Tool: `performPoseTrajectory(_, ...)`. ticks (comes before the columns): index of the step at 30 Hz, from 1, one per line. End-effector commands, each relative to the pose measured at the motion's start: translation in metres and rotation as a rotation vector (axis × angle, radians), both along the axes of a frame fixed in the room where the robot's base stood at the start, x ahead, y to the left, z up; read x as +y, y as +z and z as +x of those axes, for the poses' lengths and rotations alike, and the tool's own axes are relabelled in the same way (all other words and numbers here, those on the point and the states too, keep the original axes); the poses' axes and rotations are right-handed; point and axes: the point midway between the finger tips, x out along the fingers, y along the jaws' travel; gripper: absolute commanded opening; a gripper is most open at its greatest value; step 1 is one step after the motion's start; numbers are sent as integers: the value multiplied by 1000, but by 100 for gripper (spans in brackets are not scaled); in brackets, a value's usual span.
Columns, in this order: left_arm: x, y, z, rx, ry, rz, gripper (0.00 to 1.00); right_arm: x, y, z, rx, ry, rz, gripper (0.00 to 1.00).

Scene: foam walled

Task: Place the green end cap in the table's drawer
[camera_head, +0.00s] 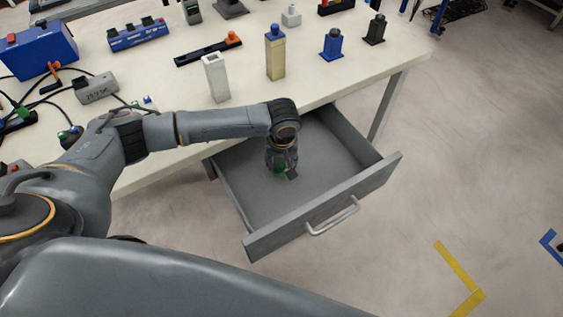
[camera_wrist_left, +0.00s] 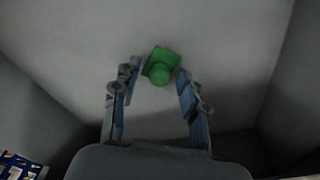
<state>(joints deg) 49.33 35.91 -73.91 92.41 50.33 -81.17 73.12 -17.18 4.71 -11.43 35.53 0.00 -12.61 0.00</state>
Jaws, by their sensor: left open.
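The green end cap (camera_wrist_left: 160,66) shows in the left wrist view, against the grey floor of the drawer, at the tips of my left gripper (camera_wrist_left: 157,80). The fingers are spread, with the cap between and just beyond their tips; I cannot tell whether either finger touches it. In the head view the table's drawer (camera_head: 321,221) is pulled open, and my left gripper (camera_head: 283,172) points down inside it. My right gripper is not in view.
The white table (camera_head: 340,82) stands above the drawer. The drawer's right part is empty.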

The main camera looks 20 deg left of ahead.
Motion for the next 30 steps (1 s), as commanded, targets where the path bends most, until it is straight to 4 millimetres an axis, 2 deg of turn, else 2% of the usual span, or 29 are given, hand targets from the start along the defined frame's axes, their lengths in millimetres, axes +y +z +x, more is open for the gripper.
performPoseTrajectory(4, 0, 5, 0, -1, -1, -1, 44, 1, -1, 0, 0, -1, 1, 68)
performPoseTrajectory(7, -1, 19, -2, -1, -1, -2, 44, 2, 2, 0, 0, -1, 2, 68)
performPoseTrajectory(15, -4, 77, -7, -4, 0, -2, 44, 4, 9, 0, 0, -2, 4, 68)
performPoseTrajectory(21, -6, 109, -11, -2, 0, -2, 44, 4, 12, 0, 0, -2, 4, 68)
performPoseTrajectory(25, -7, 120, -12, 0, 1, -1, 44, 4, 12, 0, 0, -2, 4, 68)
performPoseTrajectory(30, -7, 123, -13, 1, 1, -1, 44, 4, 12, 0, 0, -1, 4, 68)
